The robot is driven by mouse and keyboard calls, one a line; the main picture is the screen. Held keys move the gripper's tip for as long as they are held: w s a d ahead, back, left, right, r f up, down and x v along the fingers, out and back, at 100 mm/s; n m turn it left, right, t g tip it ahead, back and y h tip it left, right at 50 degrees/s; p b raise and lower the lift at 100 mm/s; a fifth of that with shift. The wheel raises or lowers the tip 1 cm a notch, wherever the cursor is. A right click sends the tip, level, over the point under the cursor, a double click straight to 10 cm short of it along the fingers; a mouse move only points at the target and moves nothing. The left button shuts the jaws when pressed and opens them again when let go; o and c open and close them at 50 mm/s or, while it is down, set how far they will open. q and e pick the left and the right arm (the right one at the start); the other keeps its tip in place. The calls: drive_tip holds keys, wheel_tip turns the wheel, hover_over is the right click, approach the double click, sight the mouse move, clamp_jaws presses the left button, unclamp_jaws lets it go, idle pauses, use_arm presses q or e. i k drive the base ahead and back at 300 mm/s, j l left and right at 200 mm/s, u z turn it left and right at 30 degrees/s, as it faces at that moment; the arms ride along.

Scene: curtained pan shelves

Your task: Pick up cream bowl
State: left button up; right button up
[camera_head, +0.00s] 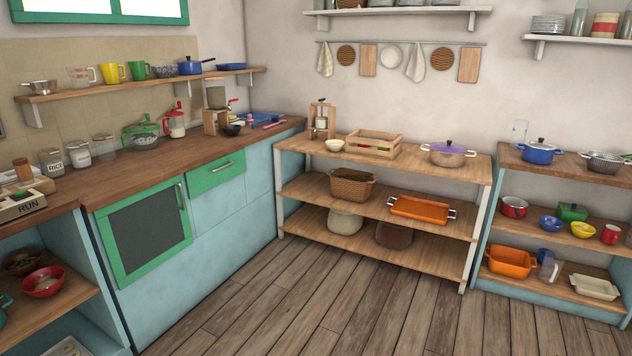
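A small cream bowl (334,146) stands upright on the wooden top of the middle shelf unit (420,168), near its left end. It sits just left of a wooden crate and in front of a wooden stand. A larger cream or beige rounded vessel (344,222) stands on that unit's bottom shelf, partly hidden by the shelf above. Neither of my grippers shows in the head view.
On the same top are the wooden crate (373,151) and a pot with a purple lid (447,153). A basket (351,185) and an orange tray (421,208) fill the middle shelf. The plank floor (310,305) in front is clear.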

sight(335, 146)
drive_tip(key=i, duration=2.25)
